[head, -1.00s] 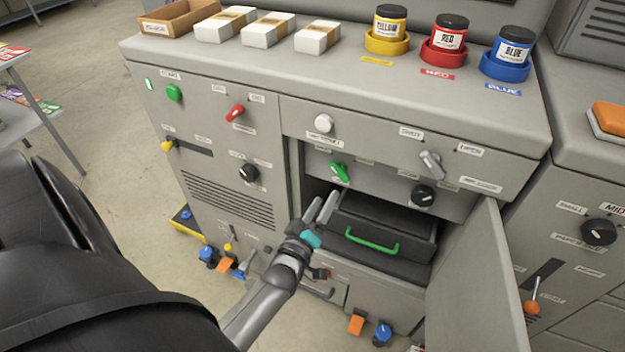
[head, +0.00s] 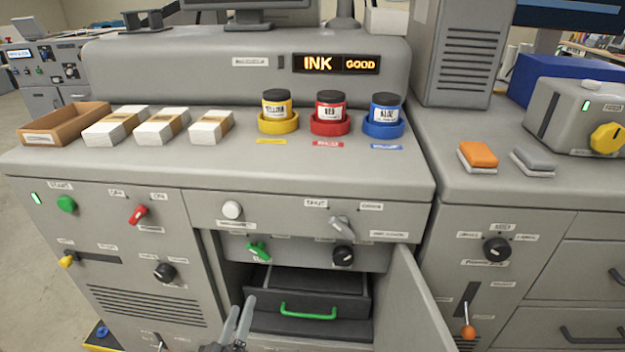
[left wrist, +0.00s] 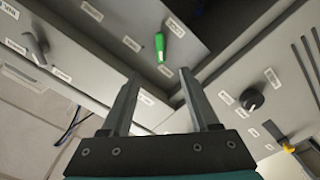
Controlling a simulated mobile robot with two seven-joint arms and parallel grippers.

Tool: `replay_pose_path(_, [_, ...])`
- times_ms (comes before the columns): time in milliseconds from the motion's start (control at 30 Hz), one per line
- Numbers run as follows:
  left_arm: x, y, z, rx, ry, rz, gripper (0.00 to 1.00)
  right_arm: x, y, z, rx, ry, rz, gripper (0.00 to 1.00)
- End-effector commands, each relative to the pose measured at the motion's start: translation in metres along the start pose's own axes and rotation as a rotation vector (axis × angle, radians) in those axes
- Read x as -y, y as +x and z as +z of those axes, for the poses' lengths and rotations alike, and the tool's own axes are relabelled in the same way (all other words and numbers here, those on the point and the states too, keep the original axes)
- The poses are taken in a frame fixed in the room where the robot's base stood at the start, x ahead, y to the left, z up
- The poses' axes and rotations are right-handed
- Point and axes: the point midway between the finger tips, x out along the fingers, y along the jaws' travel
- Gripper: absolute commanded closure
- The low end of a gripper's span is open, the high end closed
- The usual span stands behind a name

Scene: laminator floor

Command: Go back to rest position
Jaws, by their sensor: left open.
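My left gripper (head: 238,320) is at the bottom of the head view, in front of the open compartment of the grey machine (head: 130,225). Its two fingers are apart with nothing between them; they also show in the left wrist view (left wrist: 160,95). Inside the compartment is a dark drawer (head: 325,304) with a green handle (head: 308,312), to the right of my gripper and apart from it. The compartment door (head: 415,300) stands open on the right. A green knob (left wrist: 159,46) shows beyond the fingertips in the left wrist view. My right gripper is not in view.
Yellow (head: 277,106), red (head: 330,108) and blue (head: 384,110) ink jars stand in matching holders on the machine top. Paper stacks (head: 160,128) and a brown tray (head: 62,125) are to their left. A sign reads INK GOOD (head: 336,64). The open door juts forward.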

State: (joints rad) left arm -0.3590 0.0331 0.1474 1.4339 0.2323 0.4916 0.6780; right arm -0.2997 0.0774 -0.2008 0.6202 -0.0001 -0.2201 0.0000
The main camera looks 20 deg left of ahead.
Motion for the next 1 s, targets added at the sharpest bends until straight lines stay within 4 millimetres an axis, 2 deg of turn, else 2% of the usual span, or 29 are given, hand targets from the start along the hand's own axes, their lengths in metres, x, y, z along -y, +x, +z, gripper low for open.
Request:
replay_pose_path(67, [0.001,0.000,0.001,0.003,0.001,-0.002,0.39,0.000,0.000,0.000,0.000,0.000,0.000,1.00])
replay_pose_path(167, [0.008,-0.004,0.016,0.046,0.027,-0.024,0.39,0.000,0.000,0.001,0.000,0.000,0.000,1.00])
replay_pose_path(267, [0.029,-0.017,0.053,0.163,0.101,-0.080,0.39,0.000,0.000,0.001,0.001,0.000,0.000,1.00])
replay_pose_path(367, [0.060,-0.046,0.107,0.354,0.225,-0.152,0.39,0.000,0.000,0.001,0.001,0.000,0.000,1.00])
replay_pose_path(400, [0.074,-0.062,0.129,0.441,0.283,-0.178,0.39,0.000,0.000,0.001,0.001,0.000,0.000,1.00])
replay_pose_path(467, [0.096,-0.090,0.160,0.577,0.373,-0.213,0.39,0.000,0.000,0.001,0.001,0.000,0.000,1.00])
replay_pose_path(500, [0.110,-0.111,0.178,0.669,0.433,-0.232,0.39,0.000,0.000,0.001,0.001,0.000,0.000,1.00])
replay_pose_path(567, [0.131,-0.146,0.202,0.809,0.524,-0.254,0.39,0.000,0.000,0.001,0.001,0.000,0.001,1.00])
replay_pose_path(633, [0.154,-0.189,0.222,0.971,0.630,-0.269,0.39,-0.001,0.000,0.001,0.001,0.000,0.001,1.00])
replay_pose_path(700, [0.175,-0.231,0.235,1.125,0.729,-0.274,0.39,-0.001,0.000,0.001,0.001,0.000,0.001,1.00])
replay_pose_path(800, [0.199,-0.283,0.242,1.313,0.847,-0.270,0.39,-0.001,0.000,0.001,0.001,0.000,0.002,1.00])
replay_pose_path(900, [0.214,-0.321,0.241,1.447,0.927,-0.261,0.39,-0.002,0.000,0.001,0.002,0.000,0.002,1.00])
replay_pose_path(1000, [0.223,-0.341,0.238,1.522,0.972,-0.254,0.39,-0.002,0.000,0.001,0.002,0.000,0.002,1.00])
